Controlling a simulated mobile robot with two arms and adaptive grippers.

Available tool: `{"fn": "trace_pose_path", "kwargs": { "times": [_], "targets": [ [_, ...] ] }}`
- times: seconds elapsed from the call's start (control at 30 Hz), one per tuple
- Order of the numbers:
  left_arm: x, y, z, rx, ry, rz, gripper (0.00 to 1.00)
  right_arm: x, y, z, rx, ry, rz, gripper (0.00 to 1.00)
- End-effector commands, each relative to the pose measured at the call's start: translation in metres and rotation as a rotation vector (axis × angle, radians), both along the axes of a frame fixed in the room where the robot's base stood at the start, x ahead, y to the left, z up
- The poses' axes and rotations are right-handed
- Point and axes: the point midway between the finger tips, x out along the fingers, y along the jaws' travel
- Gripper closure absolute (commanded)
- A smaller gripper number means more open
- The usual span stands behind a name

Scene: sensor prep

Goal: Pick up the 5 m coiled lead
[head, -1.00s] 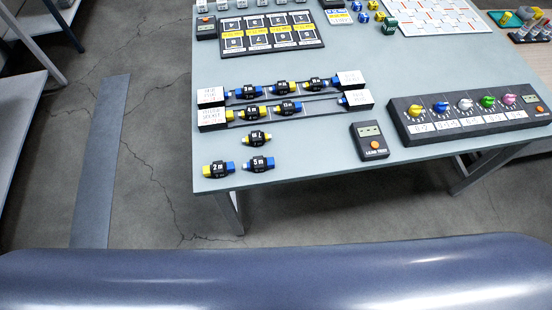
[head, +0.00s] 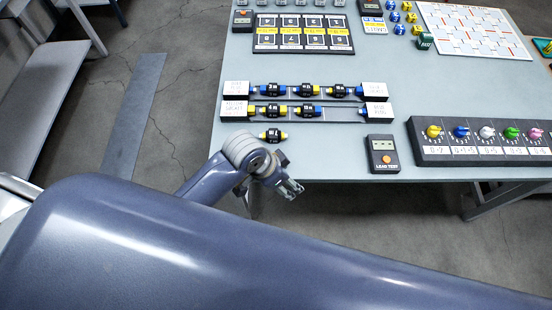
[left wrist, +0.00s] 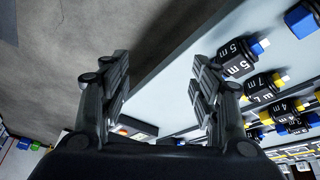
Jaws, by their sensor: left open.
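The 5 m coiled lead (left wrist: 238,58) shows in the left wrist view as a black body marked "5 m" with a blue end, lying on the table just right of the right-hand finger. In the head view my left gripper (head: 291,188) is at the table's front edge. My right gripper is not in view.
Two rails hold several leads between white-labelled end blocks (head: 376,112). A lead test box (head: 383,153) and a panel with coloured knobs (head: 485,142) stand to the right. A blue lead end (left wrist: 302,18) shows at the wrist view's upper right. Bare table (head: 350,65) lies behind the rails.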

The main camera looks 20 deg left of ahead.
Motion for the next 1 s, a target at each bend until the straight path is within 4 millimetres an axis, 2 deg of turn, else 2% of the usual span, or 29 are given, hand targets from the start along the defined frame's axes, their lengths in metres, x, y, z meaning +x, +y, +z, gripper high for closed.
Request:
{"fn": "trace_pose_path", "kwargs": {
  "times": [0.03, 0.13, 0.27, 0.37, 0.5, 0.7, 0.83, 1.0],
  "targets": [
    [0.010, -0.006, 0.007, 0.010, -0.010, -0.057, 0.43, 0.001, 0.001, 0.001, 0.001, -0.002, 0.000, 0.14],
    [0.022, -0.016, 0.016, 0.038, -0.009, -0.183, 0.43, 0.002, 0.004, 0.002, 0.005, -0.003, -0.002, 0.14],
    [0.037, -0.017, 0.027, 0.107, 0.009, -0.348, 0.43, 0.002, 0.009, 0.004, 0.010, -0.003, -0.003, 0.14],
    [0.050, -0.006, 0.035, 0.178, 0.034, -0.452, 0.43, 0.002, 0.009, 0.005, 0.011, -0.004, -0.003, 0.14],
    [0.066, 0.021, 0.047, 0.276, 0.081, -0.548, 0.43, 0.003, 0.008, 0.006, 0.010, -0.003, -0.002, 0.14],
    [0.080, 0.050, 0.060, 0.357, 0.133, -0.600, 0.43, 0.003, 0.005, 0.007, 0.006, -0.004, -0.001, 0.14],
    [0.081, 0.056, 0.056, 0.370, 0.149, -0.607, 0.43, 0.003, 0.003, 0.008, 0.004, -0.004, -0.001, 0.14],
    [0.080, 0.056, 0.030, 0.369, 0.151, -0.607, 0.43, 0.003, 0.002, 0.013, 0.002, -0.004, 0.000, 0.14]
  ]
}}
